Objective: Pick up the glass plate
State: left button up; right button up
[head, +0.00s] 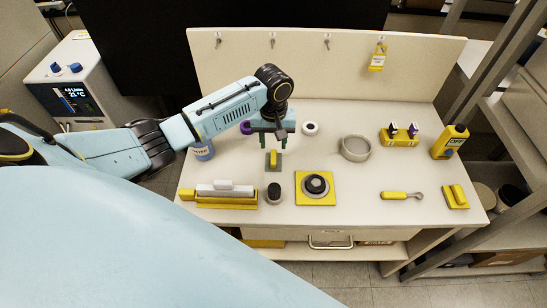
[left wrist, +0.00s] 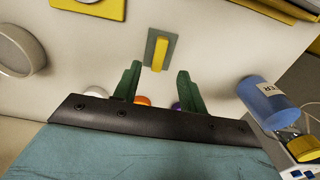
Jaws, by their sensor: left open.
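A small grey-green plate with a raised yellow bar (head: 273,160), which looks like the glass plate, lies on the bench top. It also shows in the left wrist view (left wrist: 151,48), just beyond the fingertips and roughly centred between them. My left gripper (head: 272,146) has dark green fingers. It is open and empty, above and slightly behind the plate in the head view; the left wrist view also shows its spread fingers (left wrist: 159,80). I see no contact with the plate. My right gripper is not in view.
A white block on a yellow base (head: 226,203), a dark-topped knob (head: 274,193) and a round piece on a yellow square (head: 301,199) stand in front. A grey bowl (head: 355,148) is to the right. A blue bottle (head: 203,151) stands left, under my arm.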

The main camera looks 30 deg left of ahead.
aim_at(274, 156)
pick_arm(q)
notch_tip(274, 156, down, 7)
jog(key=shift+w+r+b, duration=0.1)
jog(key=shift+r+b, duration=0.1)
jog(key=shift+b, duration=0.35)
grip_shut()
